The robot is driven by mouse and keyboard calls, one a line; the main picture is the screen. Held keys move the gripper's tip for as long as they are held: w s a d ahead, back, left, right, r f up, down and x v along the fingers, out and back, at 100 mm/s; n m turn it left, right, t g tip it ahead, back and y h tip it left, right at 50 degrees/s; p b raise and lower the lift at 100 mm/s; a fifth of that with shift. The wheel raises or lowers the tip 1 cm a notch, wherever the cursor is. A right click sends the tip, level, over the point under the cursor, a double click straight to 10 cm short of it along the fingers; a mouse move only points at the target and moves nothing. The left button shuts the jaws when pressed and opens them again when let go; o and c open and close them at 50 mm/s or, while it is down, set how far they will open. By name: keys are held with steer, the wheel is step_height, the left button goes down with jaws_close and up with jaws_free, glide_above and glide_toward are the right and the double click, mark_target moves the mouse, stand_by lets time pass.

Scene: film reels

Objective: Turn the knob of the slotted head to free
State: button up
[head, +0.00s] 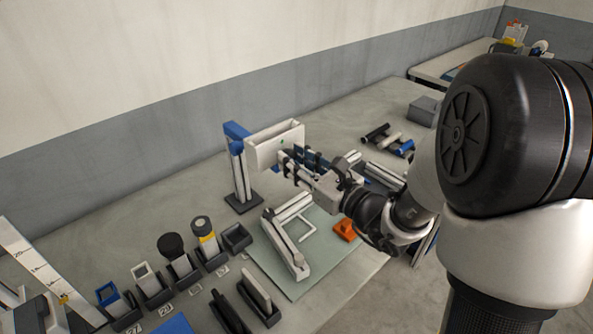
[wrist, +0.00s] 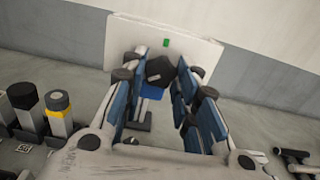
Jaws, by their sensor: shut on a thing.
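The slotted head (head: 262,150) is a white box with an open slot on top, held up on a blue and white stand (head: 237,160). Its white front also shows in the wrist view (wrist: 122,35), with a small green mark (wrist: 166,43) above the knob. The knob (wrist: 158,68) is black and sits on that front. My gripper (head: 298,163) is at the front of the head, with its blue fingers on either side of the knob in the wrist view, shut on it. In the head view my gripper hides the knob.
A pale green mat (head: 275,262) with a white angled frame (head: 288,247) and an orange block (head: 345,230) lies below my arm. Several holders with tools, including a black-topped one (head: 172,245), stand at the left. Dark, white and blue rollers (head: 390,140) lie at the right.

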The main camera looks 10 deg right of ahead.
steer(key=n+b, duration=0.5)
steer(key=n, duration=0.6)
stand_by(0.6)
steer(key=o, duration=1.1)
steer(key=v, duration=1.2)
